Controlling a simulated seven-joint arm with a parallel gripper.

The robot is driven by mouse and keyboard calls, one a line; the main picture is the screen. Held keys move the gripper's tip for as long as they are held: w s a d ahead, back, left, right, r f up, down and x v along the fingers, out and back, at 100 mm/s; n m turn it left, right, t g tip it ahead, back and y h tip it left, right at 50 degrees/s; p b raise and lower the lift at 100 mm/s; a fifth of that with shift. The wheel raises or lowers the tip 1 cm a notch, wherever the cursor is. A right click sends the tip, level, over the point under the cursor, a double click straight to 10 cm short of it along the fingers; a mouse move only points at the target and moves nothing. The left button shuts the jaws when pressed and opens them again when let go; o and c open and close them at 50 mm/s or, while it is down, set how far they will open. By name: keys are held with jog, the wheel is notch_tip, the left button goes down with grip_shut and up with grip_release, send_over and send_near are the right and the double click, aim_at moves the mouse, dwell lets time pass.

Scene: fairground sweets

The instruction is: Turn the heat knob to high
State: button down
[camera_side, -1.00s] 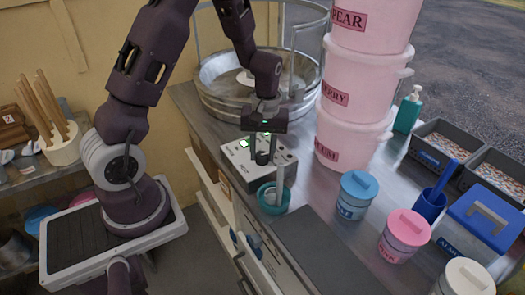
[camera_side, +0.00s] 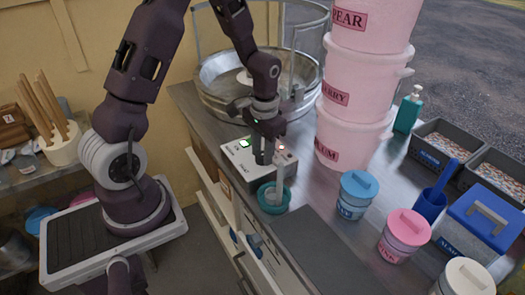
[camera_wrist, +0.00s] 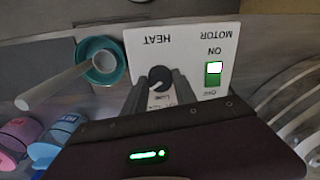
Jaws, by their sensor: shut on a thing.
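The white control box (camera_side: 238,160) stands on the counter below my gripper (camera_side: 265,158). In the wrist view its face (camera_wrist: 190,45) reads upside down, with HEAT beside MOTOR. The black heat knob (camera_wrist: 159,76) sits between the two fingertips (camera_wrist: 160,84), which are shut on it from both sides. A pale mark shows on the knob's lower side, near the small "Low" print; its exact heading is hard to tell. The motor switch (camera_wrist: 213,73) glows green. In the side view the fingers mostly hide the knob.
A teal cup (camera_side: 273,203) with a pale stick stands against the box's front. The large metal pan (camera_side: 215,95) is behind it. Stacked pink tubs (camera_side: 345,125) rise close on the right. A blue-lidded jar (camera_side: 355,195) stands front right.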

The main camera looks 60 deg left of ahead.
jog(key=shift+m, duration=0.6)
jog(key=c, duration=1)
grip_release()
jog(key=r, duration=0.7)
jog(key=shift+d, duration=0.2)
